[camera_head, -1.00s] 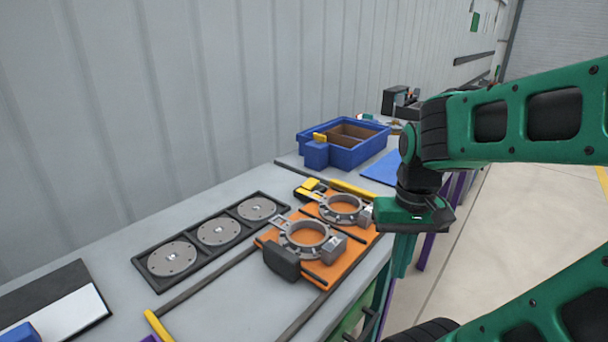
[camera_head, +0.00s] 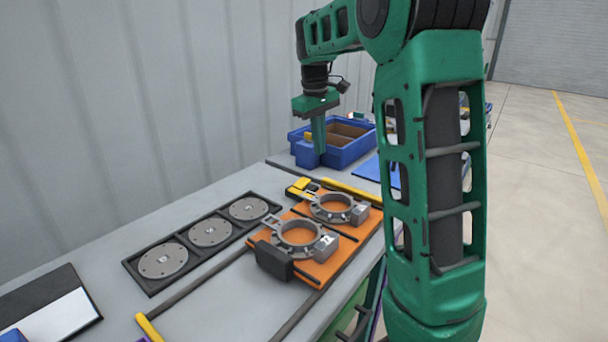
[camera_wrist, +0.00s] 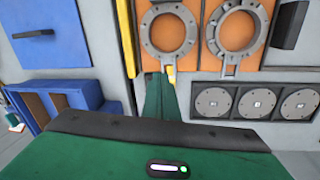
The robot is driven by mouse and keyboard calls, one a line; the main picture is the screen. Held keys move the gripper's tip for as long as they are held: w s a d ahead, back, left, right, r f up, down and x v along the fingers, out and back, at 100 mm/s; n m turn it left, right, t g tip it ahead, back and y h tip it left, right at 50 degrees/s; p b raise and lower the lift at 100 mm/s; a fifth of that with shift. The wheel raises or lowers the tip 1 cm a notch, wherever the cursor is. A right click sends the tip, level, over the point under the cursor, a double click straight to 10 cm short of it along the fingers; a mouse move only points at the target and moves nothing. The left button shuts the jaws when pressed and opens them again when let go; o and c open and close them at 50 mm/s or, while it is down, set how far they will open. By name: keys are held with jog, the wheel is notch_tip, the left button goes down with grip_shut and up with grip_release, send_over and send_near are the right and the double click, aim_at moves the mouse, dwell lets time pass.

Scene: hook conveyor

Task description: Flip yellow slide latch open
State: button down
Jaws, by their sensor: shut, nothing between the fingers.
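The yellow slide latch (camera_head: 302,187) sits on a dark base at the far-left corner of the orange fixture plate (camera_head: 350,232). In the wrist view only a small yellow part (camera_wrist: 171,74) shows beside my fingertips; the rest appears hidden behind my fingers. My gripper (camera_head: 319,151) points down, shut and empty. In the head view its tip is above the latch and in front of the blue box, apart from the latch. It also shows in the wrist view (camera_wrist: 160,77) as green fingers reaching toward the plate.
The blue box (camera_head: 350,148) stands behind the latch. A yellow rail (camera_head: 350,190) runs along the plate's far edge. Two grey rings (camera_head: 300,236) sit on the plate. A black tray with round discs (camera_head: 210,231) lies to the left. The table between tray and wall is clear.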

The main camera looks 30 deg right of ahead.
jog(key=n, duration=0.2)
send_over(305, 180)
jog(key=s+a, duration=0.1)
jog(key=a, duration=0.2)
jog(key=shift+s+f, duration=0.1)
jog(key=f, duration=0.4)
jog(key=d+f, duration=0.1)
jog(key=f, duration=0.4)
jog(key=d+f, duration=0.1)
jog(key=f, duration=0.3)
jog(key=shift+w+d+f, duration=0.25)
jog(key=shift+w+f, duration=0.15)
